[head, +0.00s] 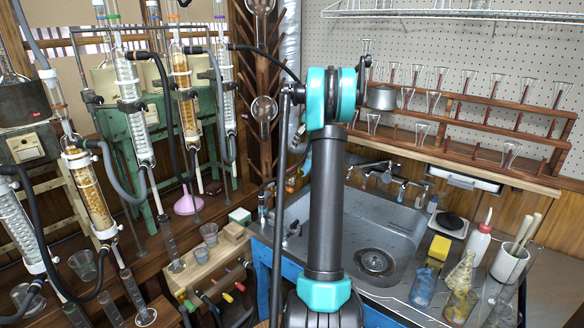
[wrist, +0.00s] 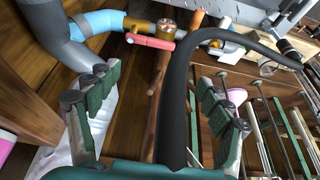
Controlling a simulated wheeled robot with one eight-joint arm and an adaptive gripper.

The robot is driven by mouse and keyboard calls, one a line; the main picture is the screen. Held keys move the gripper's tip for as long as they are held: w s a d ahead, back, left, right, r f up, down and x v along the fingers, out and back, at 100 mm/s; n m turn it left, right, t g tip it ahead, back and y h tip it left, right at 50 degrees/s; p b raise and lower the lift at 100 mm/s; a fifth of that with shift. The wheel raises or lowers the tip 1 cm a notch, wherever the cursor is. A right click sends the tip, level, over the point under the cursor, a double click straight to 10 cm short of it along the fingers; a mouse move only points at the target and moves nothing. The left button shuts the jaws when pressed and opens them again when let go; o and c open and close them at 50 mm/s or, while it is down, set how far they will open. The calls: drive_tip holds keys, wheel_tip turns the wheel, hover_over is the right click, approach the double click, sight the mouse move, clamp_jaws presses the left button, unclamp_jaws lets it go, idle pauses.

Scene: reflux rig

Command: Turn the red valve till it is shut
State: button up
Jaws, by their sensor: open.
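The red valve handle (wrist: 150,41) shows in the wrist view as a short pinkish-red lever. It sits beside a round brass fitting (wrist: 166,25) on a pipe with a light blue section (wrist: 97,24). My gripper (wrist: 158,78) is open, with its two green-padded fingers spread left and right. The handle lies above and beyond the fingertips in the picture, between their lines, and appears apart from them. In the head view my arm stands in front of the sink, and I cannot make out the gripper or the red valve clearly.
A thick black hose (wrist: 178,90) rises between my fingers and bends right, close to the handle. Glass condensers (head: 135,110) crowd the left. The sink (head: 345,245) is at the right, with bottles (head: 478,245) on its counter. A wooden glassware rack (head: 470,110) hangs behind.

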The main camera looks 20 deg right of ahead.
sight(291, 169)
drive_tip(key=x, duration=1.5)
drive_tip(key=shift+a+f, duration=0.1)
drive_tip(key=shift+f, duration=0.05)
drive_tip(key=shift+c, duration=0.4)
drive_tip(key=c, duration=1.6)
